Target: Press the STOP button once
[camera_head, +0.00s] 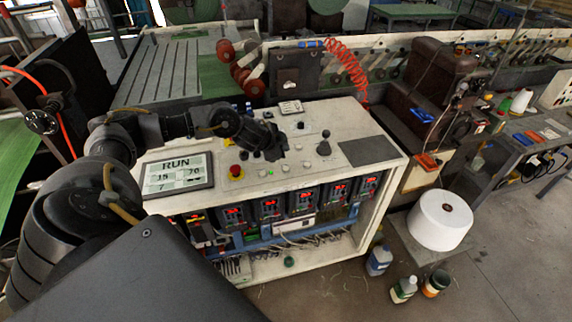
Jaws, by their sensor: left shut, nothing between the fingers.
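The pale control console (350,117) stands in the middle of the view. Its display (178,174) reads RUN, with the numbers 15, 70 and 7. No STOP label is readable, and my arm may hide some controls. My left gripper (272,151) is shut and empty, over the panel behind these buttons. I cannot tell whether it touches anything. My right gripper is not in view.
A black joystick (324,144) stands up right of my left gripper. A dark flat pad (369,151) lies at the console's right end. A coiled red hose (349,70) hangs behind. A white roll (440,219) and bottles (379,260) stand to the right.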

